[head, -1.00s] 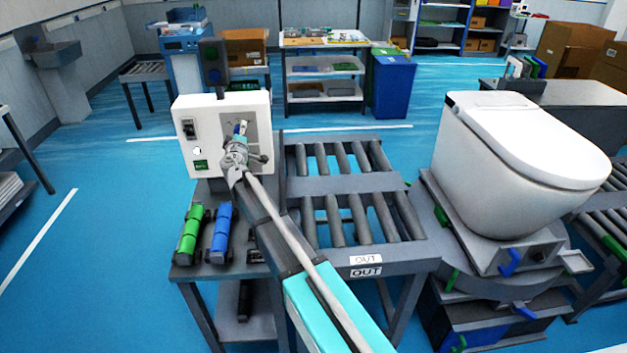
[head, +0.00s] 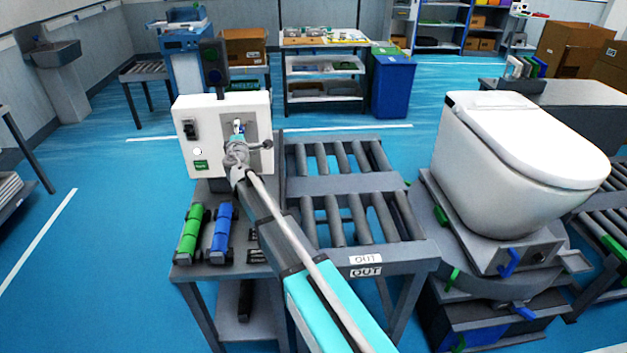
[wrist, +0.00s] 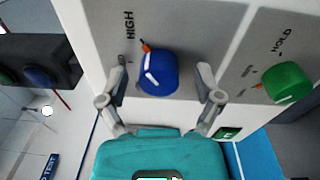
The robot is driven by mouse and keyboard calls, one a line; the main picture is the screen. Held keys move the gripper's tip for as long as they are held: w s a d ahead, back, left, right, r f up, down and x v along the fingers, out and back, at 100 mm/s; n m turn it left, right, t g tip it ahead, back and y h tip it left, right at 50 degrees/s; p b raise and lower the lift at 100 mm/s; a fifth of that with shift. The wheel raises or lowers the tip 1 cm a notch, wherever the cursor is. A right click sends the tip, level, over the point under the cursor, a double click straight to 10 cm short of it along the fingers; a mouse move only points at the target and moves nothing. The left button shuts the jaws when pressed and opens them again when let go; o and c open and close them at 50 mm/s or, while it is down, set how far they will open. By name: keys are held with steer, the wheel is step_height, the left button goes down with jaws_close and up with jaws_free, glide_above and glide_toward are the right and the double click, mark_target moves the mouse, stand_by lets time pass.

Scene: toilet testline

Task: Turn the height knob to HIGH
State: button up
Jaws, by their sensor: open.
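The blue knob (wrist: 158,74) sits on the pale panel in the wrist view, with a white line on its face and an orange mark at its upper left edge. My gripper (wrist: 163,72) is open, with one finger on each side of the blue knob and a visible gap at both sides. In the head view my gripper (head: 238,150) is in front of the white control box (head: 212,108) and partly covers its panel.
A green knob (wrist: 287,82) marked HOLD is to the right of the blue knob. The box also carries a black switch (head: 189,130). Green (head: 190,235) and blue (head: 222,232) cylinders lie below it. A roller table (head: 345,185) and a toilet (head: 520,150) are at right.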

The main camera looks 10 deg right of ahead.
steer(key=shift+n, duration=2.1)
steer(key=shift+r+n+p, duration=0.1)
steer(key=shift+n+p, duration=0.3)
steer(key=shift+n, duration=1.5)
steer(key=s, duration=1.4)
steer(key=s+d+f+m+g+h+p, duration=0.2)
steer(key=s+d+m+g, duration=0.3)
steer(key=d+m, duration=0.3)
steer(key=s+d+f+m+g+h+p, duration=0.2)
steer(key=s+d+m+g+p, duration=0.3)
steer(key=d+m, duration=0.4)
steer(key=shift+d+f+h, duration=0.3)
steer(key=shift+d+h, duration=0.3)
steer(key=shift+d, duration=0.45)
